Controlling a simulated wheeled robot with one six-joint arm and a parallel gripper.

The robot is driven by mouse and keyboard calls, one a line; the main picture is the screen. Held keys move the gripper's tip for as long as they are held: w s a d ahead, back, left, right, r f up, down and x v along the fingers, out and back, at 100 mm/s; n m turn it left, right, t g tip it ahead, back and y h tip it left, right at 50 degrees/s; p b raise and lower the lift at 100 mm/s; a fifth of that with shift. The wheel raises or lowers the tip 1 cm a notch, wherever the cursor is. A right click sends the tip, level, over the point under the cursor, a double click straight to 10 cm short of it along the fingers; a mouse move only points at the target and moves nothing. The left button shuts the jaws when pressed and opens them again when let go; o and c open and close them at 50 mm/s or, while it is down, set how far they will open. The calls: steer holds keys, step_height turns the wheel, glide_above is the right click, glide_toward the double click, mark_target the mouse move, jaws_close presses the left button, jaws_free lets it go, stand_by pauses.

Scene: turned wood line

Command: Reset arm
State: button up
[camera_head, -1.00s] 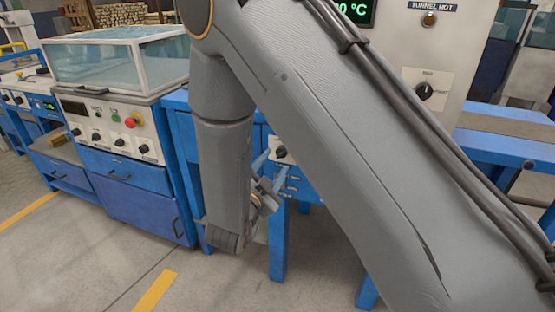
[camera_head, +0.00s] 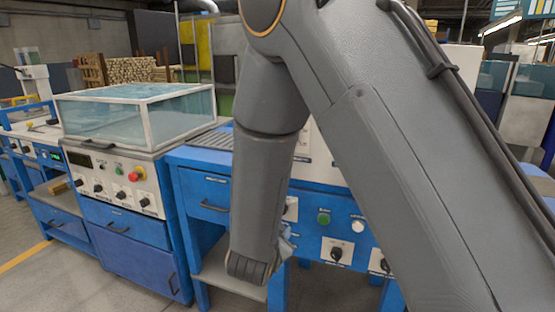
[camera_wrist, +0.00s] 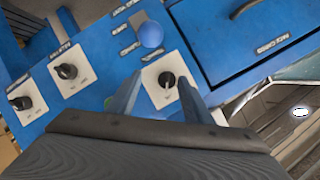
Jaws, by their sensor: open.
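A black knob on a white plate (camera_wrist: 167,80) shows between the fingers, on a blue control panel (camera_wrist: 95,40). I cannot tell whether a finger touches the panel. In the head view my grey arm fills the middle and right. The gripper is mostly hidden there behind my forearm; only a small bluish part (camera_head: 286,243) shows beside it.
The blue bench front has a green button (camera_head: 324,218), a white button (camera_head: 358,227), several knobs and a drawer (camera_head: 203,193). A glass-topped blue machine (camera_head: 125,200) with a red button (camera_head: 134,176) stands left. Floor (camera_head: 60,280) is clear at lower left.

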steer(key=s+d+r+n+g+y+p, duration=0.1)
steer(key=s+d+r+n+g+p, duration=0.1)
steer(key=s+d, duration=0.4)
steer(key=s+d+r+n+g+p, duration=0.3)
steer(key=s+d+g, duration=0.4)
steer(key=s, duration=0.5)
steer(key=s+d+r+n+g+y+p, duration=0.1)
steer(key=s+d+r+n+g+p, duration=0.1)
steer(key=s+d+r+n+g, duration=0.2)
steer(key=s+d+r+n, duration=0.1)
steer(key=s+d, duration=0.2)
steer(key=s, duration=0.3)
steer(key=shift+g+y+p, duration=0.3)
steer(key=shift+p, duration=0.05)
steer(key=shift+r, duration=0.1)
